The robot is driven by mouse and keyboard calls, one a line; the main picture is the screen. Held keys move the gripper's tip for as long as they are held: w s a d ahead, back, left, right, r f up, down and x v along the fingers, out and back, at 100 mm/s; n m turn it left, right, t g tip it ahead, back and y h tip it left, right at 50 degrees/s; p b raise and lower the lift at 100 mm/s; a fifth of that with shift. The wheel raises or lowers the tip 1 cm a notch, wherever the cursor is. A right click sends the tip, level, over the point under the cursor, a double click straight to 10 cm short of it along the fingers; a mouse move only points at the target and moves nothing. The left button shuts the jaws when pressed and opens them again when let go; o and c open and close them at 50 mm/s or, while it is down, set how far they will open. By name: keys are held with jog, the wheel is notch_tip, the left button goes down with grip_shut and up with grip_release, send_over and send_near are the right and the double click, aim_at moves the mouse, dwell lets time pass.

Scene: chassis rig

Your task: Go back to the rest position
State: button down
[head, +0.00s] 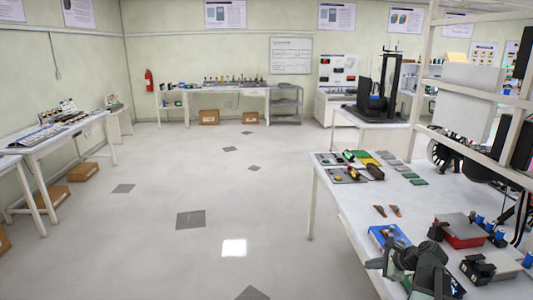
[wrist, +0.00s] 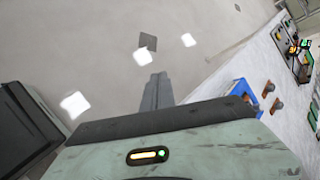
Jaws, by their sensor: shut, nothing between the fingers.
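My gripper (wrist: 158,82) shows in the wrist view as narrow grey fingers closed together, with nothing between them. It points out over the pale floor, beside the edge of the white table (wrist: 270,65). In the head view my dark arm is at the bottom right, over the near edge of the white table (head: 350,205). It partly covers that corner, and I cannot make out the fingertips there.
A blue box (head: 388,236) lies close to my arm; it also shows in the wrist view (wrist: 238,93). A red box (head: 461,234) and two small orange-brown parts (head: 387,211) are on the table. A frame rises at the right.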

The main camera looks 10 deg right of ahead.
jog(key=w+a+f+n+g, duration=0.15)
jog(key=a+n, duration=0.35)
jog(key=a, duration=0.9)
jog(key=a+f+n+g, duration=0.2)
jog(key=a+n+g, duration=0.15)
jog(key=a, duration=1.05)
jog(key=s+a+f+n+g, duration=0.1)
jog(key=s+a+f+n, duration=0.1)
jog(key=s+a+n, duration=0.3)
jog(key=s+d+n+h, duration=0.1)
jog(key=n, duration=0.2)
jog(key=s+f+n+g+h, duration=0.1)
jog(key=n, duration=0.1)
jog(key=s+d+n+g+h, duration=0.1)
jog(key=s+n, duration=0.1)
jog(key=n, duration=0.1)
jog(key=shift+s+d+f+n+h, duration=0.1)
jog(key=shift+d+f+n+h, duration=0.1)
jog(key=shift+d+n+h, duration=0.15)
